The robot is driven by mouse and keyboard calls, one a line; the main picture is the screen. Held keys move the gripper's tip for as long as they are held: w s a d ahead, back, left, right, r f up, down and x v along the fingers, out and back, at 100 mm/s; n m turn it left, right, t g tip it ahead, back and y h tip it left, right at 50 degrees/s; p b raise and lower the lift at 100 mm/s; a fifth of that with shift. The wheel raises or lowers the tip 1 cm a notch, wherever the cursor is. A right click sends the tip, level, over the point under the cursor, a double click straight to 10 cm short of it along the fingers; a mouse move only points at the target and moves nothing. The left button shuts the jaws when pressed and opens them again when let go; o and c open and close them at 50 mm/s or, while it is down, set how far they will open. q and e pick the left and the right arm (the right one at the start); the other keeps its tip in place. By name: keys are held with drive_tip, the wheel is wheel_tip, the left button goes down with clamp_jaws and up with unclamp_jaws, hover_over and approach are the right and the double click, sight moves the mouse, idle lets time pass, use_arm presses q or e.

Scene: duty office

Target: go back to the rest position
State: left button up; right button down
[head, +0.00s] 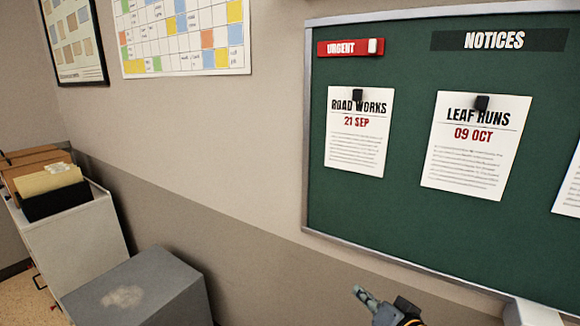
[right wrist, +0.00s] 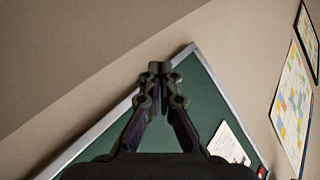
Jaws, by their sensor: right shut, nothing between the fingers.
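My right gripper (head: 366,298) shows at the bottom of the head view, low in front of the wall and below the green notice board (head: 400,227). It is empty. In the right wrist view its two fingers (right wrist: 160,68) meet at the tips, with the board's frame and green face behind them. Nothing is between the fingers. My left gripper is not in either view.
The board carries a road works notice (head: 356,150), a leaf runs notice (head: 474,150) and a red urgent label (head: 350,47). A grey cabinet (head: 150,285) and a white cabinet (head: 75,232) with a file box (head: 54,203) stand at left.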

drive_tip(key=s+d+f+n+g+h, duration=0.3)
drive_tip(key=s+d+f+g, duration=0.15)
drive_tip(key=s+f, duration=0.55)
drive_tip(key=s+d+f+n+g+h, duration=0.25)
drive_tip(key=s+f+g, duration=0.25)
drive_tip(key=s+f, duration=0.55)
drive_tip(key=s+d+f+g+p, duration=0.1)
drive_tip(key=d+f, duration=0.1)
drive_tip(key=f, duration=0.9)
drive_tip(key=s+d+f+g+p, duration=0.1)
drive_tip(key=f, duration=1)
drive_tip(key=s+d+f+p, duration=0.1)
drive_tip(key=s+f+p, duration=0.1)
drive_tip(key=s+f, duration=1.4)
drive_tip(key=s+g, duration=0.1)
drive_tip(key=s, duration=0.2)
drive_tip(key=shift+d+m, duration=0.25)
drive_tip(key=shift+m, duration=0.1)
drive_tip(key=shift+s, duration=0.1)
drive_tip(key=shift+s, duration=0.1)
